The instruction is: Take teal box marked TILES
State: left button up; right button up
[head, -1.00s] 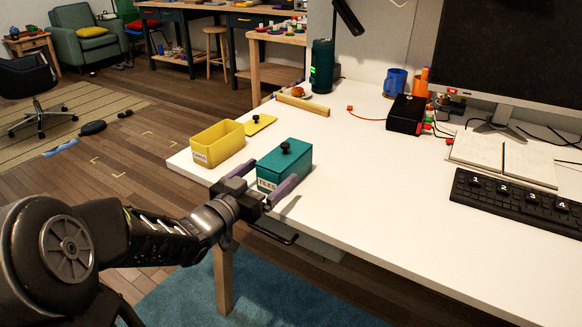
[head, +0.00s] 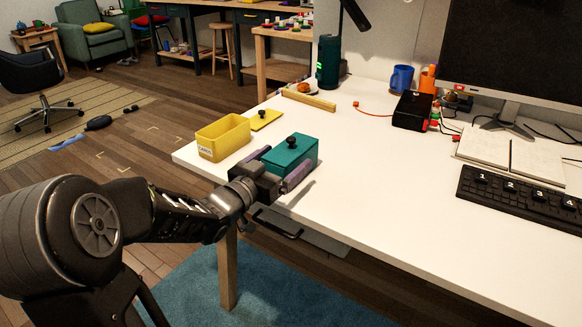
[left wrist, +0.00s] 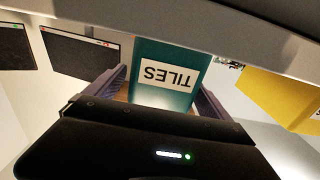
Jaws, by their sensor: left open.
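The teal box (head: 293,155) stands upright near the left front edge of the white desk, its lid on with a black knob on top. My left gripper (head: 279,172) is at the box's near side, open, with one finger along each side of it. In the left wrist view, the teal box (left wrist: 160,112) shows a white TILES label, upside down, between the two purple-grey fingers. I cannot tell whether the fingers touch the box. The label is hidden behind the gripper in the head view. My right gripper is not in view.
An open yellow box (head: 222,138) stands just left of the teal box, with its yellow lid (head: 265,119) lying behind it. A wooden bar (head: 308,99) lies farther back. A keyboard (head: 520,198) is at the right. The desk (head: 390,185) between is clear.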

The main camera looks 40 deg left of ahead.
aim_at(291, 150)
pick_arm(q)
jog(key=w, duration=0.3)
jog(key=shift+w+a, duration=0.1)
jog(key=shift+w, duration=0.3)
jog(key=shift+c, duration=0.3)
jog(key=c, duration=1.6)
jog(key=shift+o, duration=0.2)
jog(key=shift+r, duration=0.1)
notch_tip(291, 150, up, 10)
jog(key=p, duration=0.3)
